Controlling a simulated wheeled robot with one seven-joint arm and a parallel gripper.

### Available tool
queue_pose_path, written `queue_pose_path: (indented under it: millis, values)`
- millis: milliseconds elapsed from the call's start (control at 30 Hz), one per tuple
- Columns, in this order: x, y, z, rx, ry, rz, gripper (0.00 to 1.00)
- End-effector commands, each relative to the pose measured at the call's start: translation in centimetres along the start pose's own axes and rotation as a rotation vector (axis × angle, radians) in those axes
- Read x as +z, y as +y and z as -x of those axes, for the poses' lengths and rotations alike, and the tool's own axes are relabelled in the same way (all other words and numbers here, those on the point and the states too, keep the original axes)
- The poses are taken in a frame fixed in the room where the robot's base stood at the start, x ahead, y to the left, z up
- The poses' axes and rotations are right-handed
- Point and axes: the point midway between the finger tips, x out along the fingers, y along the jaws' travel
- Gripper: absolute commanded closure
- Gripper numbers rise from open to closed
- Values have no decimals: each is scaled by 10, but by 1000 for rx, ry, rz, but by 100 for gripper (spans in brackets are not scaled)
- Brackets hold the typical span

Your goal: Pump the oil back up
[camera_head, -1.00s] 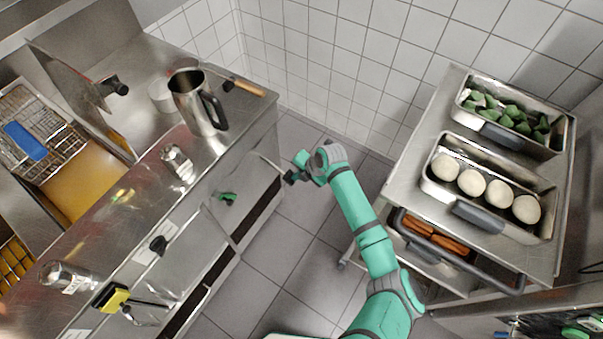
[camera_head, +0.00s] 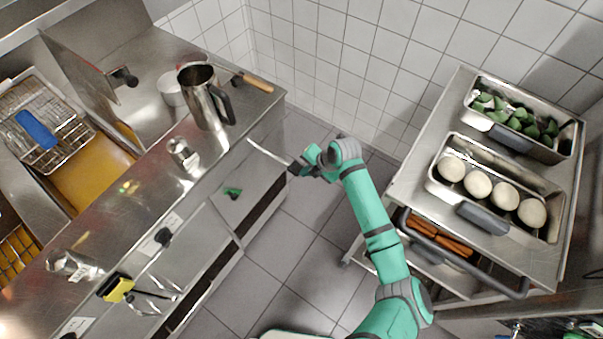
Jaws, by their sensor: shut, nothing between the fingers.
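A steel fryer counter on the left holds a vat of yellow oil (camera_head: 92,183). A wire basket with a blue handle (camera_head: 36,130) sits beside the oil. The counter's front panel carries a black knob (camera_head: 163,237) and a small green part (camera_head: 232,192); I cannot tell which works the pump. My gripper (camera_head: 293,169) is shut and empty over the floor, right of the front panel. A thin pale bar (camera_head: 268,153) runs from near the panel toward my gripper; I cannot tell whether they touch. The fingertips are small and partly unclear.
A yellow-black item (camera_head: 117,288) is at the front edge. A trolley (camera_head: 410,187) with food pans is on the right. Tiled floor (camera_head: 305,222) lies between.

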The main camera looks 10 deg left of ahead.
Motion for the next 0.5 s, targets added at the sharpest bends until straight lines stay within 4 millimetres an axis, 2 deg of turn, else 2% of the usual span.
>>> queue_pose_path:
  millis: [100,233,500]
  values:
    - [4,-1,24,0,-8,-1,100]
    - [5,-1,44,0,-12,0,100]
    - [5,-1,60,0,-13,-1,100]
